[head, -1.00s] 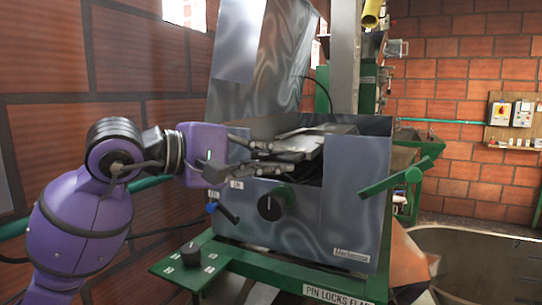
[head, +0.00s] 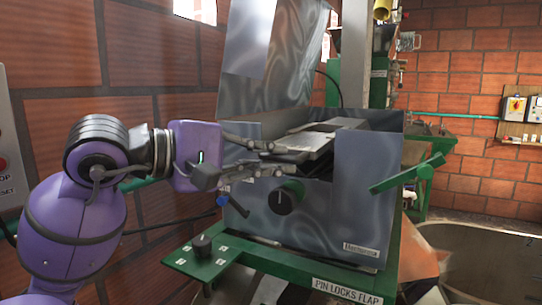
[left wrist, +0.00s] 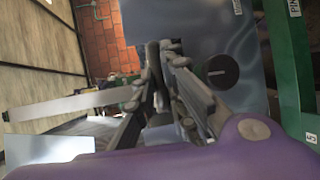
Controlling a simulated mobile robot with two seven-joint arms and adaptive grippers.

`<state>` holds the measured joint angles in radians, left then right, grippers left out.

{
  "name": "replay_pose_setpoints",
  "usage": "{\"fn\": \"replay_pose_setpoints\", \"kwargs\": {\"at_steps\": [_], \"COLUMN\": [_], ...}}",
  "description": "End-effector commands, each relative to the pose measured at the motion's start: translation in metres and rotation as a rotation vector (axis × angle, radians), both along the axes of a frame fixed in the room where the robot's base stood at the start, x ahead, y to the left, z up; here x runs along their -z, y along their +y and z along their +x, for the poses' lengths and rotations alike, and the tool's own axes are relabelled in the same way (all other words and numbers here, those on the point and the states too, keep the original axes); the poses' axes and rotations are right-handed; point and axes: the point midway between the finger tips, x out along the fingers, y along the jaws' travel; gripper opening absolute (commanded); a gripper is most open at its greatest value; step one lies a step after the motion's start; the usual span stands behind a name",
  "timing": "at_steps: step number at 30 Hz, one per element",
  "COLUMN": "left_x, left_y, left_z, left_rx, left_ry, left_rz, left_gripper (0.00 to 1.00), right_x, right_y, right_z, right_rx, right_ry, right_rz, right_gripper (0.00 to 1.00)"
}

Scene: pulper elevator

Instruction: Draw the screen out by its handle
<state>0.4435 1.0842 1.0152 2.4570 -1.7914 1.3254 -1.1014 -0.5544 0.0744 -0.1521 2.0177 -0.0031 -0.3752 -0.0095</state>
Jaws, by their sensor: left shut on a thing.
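The screen (head: 309,142) is a flat grey metal piece in the opening at the top front of the grey machine housing (head: 365,190). My left gripper (head: 272,160) comes in from the left, in front of the opening, and is shut at the screen's near left end. The handle is hidden between the fingers. In the left wrist view the fingers of my left gripper (left wrist: 167,62) point at the housing beside the black knob (left wrist: 221,71); what they grip is hard to make out. My right gripper is not in view.
A green lever (head: 405,176) sticks out at the housing's right front. A black knob (head: 286,196) and a black-handled lever (head: 228,203) sit below the gripper. A green ledge (head: 225,260) runs below. A large round tank (head: 480,255) stands at the right.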

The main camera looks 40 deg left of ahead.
Motion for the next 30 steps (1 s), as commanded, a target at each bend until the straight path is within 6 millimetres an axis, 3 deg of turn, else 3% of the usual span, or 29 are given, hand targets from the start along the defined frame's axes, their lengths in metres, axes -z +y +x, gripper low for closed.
{"fn": "replay_pose_setpoints", "kwargs": {"at_steps": [4, 5, 9, 20, 23, 30], "left_x": [0.000, 0.000, 0.000, -0.001, -0.003, -0.010], "left_y": [-0.002, -0.002, -0.001, 0.001, 0.004, 0.017], "left_z": [0.000, 0.000, 0.000, -0.003, -0.012, -0.057], "left_rx": [0.005, 0.005, 0.003, 0.000, -0.001, -0.002], "left_ry": [0.001, 0.000, 0.000, -0.001, -0.002, -0.002], "left_rz": [-0.001, -0.001, -0.001, 0.000, 0.000, -0.001], "left_gripper": [0.00, 0.15, 0.33, 0.33, 0.33, 0.33], "right_x": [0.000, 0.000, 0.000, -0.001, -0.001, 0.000], "right_y": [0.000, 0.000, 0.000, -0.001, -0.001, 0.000], "right_z": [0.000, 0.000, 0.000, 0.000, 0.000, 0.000], "right_rx": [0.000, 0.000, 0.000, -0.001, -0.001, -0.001], "right_ry": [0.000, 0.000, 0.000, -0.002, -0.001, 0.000], "right_rz": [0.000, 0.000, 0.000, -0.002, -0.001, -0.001], "right_gripper": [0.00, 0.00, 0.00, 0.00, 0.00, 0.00]}}
